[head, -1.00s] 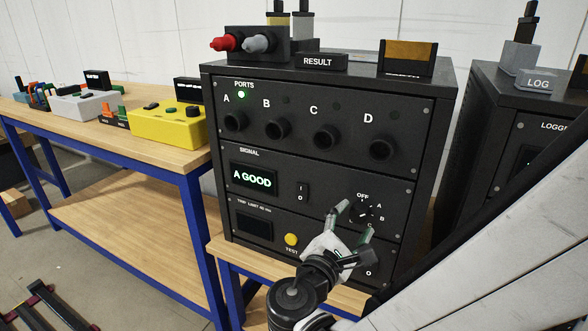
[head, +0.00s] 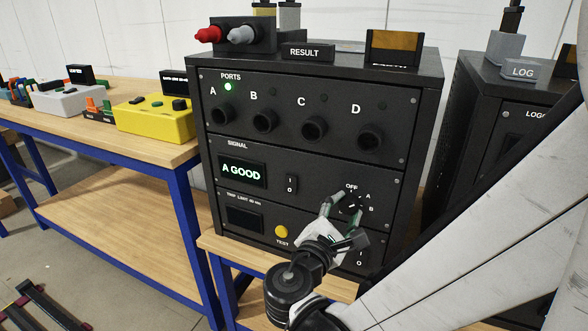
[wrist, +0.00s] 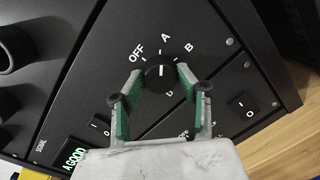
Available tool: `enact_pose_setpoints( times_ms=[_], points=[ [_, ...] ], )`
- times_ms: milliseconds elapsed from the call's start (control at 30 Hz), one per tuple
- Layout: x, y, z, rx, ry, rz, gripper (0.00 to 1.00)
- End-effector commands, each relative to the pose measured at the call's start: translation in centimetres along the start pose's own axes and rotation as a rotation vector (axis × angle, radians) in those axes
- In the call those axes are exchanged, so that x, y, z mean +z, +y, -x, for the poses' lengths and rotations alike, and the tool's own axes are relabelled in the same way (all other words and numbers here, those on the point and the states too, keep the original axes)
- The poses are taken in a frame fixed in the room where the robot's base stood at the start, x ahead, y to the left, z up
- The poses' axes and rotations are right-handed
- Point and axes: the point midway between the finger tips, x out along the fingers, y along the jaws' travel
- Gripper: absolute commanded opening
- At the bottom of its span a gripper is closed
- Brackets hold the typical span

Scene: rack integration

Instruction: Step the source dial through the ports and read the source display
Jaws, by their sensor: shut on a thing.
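The source dial (head: 352,203) is a round black knob on the right of the black rack unit's SIGNAL panel, with OFF, A and B labels showing. In the wrist view the dial (wrist: 159,73) sits between my gripper's fingertips (wrist: 160,78), which are shut on it from both sides. My gripper (head: 343,210) also shows in the head view, partly covering the dial and its lower labels. I cannot tell exactly where the dial's mark points. The source display (head: 242,172) reads "A GOOD" in lit letters. The port A light (head: 228,87) is green; the lights by B, C and D are dark.
A power rocker (head: 291,184) and a yellow TEST button (head: 281,231) are near my gripper. A workbench (head: 110,135) with a yellow device (head: 155,120) is at left.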

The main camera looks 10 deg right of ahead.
Motion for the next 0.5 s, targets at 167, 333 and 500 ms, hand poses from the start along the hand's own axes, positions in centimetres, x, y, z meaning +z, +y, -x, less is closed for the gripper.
enact_pose_setpoints(
  times_ms=[167,333,500],
  points=[
    [0.03,-0.01,0.01,-0.002,0.003,-0.042,0.07],
    [0.03,-0.01,0.02,-0.008,0.01,-0.136,0.07],
    [0.07,0.02,0.0,-0.016,0.019,-0.275,0.07]
  ],
)
